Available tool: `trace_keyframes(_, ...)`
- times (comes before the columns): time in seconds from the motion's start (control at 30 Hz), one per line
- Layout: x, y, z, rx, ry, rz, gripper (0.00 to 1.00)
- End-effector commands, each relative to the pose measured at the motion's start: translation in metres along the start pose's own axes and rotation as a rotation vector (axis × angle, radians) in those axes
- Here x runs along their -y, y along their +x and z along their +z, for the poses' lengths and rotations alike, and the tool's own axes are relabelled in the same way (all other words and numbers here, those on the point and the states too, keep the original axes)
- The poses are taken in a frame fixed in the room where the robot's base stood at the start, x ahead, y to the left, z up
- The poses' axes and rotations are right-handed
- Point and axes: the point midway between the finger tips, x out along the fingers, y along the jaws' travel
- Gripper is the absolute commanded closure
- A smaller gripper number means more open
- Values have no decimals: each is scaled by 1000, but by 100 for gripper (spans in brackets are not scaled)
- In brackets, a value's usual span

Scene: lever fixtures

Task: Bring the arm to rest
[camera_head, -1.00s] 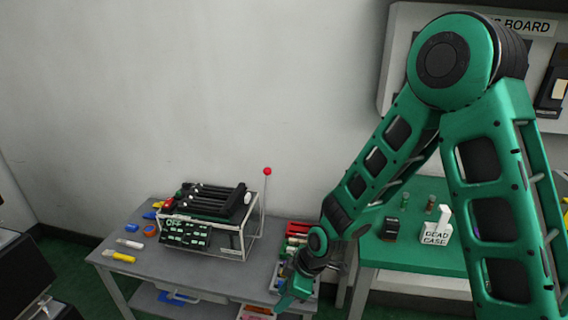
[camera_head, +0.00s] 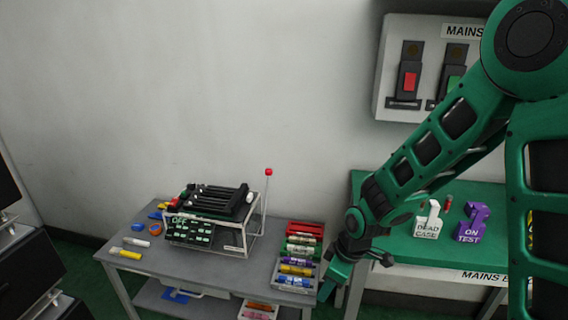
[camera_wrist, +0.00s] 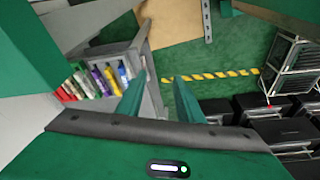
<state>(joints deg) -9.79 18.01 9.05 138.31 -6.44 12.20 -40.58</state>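My green arm comes in from the right side of the head view, bent at a large joint (camera_head: 530,35). My gripper (camera_head: 328,287) hangs low, between the grey bench (camera_head: 200,268) and the green table (camera_head: 362,188). It points down, by the bench's right end. In the wrist view my gripper's two green fingers (camera_wrist: 161,82) stand apart with nothing between them, so it is open and empty. Floor shows beyond the fingertips.
A tray of coloured markers (camera_head: 300,255) lies near my gripper. A caged lever machine (camera_head: 212,215) stands on the bench. White (camera_head: 428,222) and purple (camera_head: 472,224) labelled blocks stand on the green table. A switch board (camera_head: 392,60) hangs on the wall behind. Wrist view: striped floor tape (camera_wrist: 215,75).

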Motion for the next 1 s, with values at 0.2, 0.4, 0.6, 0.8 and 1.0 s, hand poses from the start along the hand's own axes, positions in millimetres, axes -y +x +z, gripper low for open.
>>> trace_keyframes(0.2, -40, -70, 69, 85, 282, 88, 66)
trace_keyframes(0.4, -50, -142, 149, 155, 628, 159, 66)
trace_keyframes(0.6, -29, -204, 223, 194, 993, 202, 66)
trace_keyframes(0.8, 14, -249, 280, 203, 1343, 208, 66)
trace_keyframes(1.0, 49, -268, 306, 201, 1558, 191, 66)
